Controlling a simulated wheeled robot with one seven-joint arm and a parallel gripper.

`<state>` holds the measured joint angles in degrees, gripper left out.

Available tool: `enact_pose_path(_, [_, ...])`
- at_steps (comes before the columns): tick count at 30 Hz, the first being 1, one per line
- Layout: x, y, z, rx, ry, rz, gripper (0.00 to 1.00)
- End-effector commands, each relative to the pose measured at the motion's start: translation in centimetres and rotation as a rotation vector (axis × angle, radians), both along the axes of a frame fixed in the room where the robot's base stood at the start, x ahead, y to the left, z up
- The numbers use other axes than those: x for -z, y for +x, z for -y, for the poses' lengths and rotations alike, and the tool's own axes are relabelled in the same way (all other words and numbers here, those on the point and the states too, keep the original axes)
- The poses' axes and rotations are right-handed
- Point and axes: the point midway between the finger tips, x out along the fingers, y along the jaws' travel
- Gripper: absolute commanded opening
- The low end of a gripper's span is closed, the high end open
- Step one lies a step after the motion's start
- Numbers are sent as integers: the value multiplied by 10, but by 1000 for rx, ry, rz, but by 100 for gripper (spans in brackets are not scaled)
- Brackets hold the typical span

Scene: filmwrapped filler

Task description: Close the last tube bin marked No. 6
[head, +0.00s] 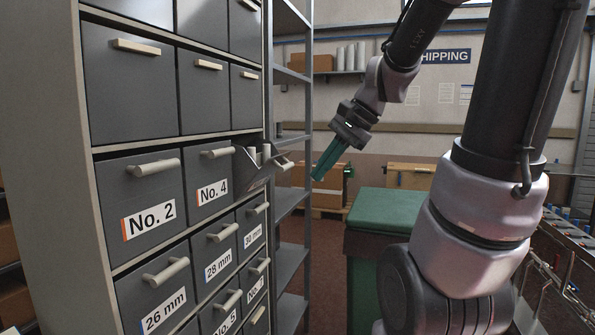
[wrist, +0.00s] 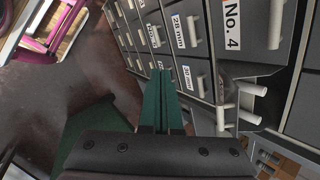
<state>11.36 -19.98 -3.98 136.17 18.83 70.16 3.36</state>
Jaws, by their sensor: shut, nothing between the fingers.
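The pulled-out bin (head: 250,170) is at the right end of the row that holds No. 2 (head: 148,205) and No. 4 (head: 210,185). It sticks out past the cabinet front, with pale tubes in it. Its label does not show, so I cannot read No. 6 on it. In the wrist view the bin (wrist: 224,123) is right of centre, beside No. 4 (wrist: 246,30). My gripper (head: 319,176) has green fingers, shut and empty. It hangs to the right of the open bin, apart from it. The fingertips (wrist: 161,73) point toward the lower bins in the wrist view.
Lower bins marked 26 mm (head: 160,303), 28 mm (head: 218,262) and 30 mm (head: 252,236) are shut. A grey open shelf rack (head: 291,200) stands beyond the cabinet. A green-lidded container (head: 385,208) stands below my arm. A conveyor (head: 565,255) is at the right.

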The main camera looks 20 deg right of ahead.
Motion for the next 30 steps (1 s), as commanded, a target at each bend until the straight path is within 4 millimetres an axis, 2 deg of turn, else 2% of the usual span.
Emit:
enact_pose_path(1, [6,15,6,78,96,-73,0])
enact_pose_path(5, [12,54,23,268,351,-221,0])
enact_pose_path(9, [20,98,57,472,625,-341,0])
enact_pose_path(12, [27,125,85,593,791,-396,0])
enact_pose_path(15, [33,143,110,679,914,-426,0])
enact_pose_path(18, [37,153,126,729,987,-439,0])
enact_pose_path(23, [40,161,129,750,1022,-445,0])
enact_pose_path(30, [51,182,97,745,1017,-448,0])
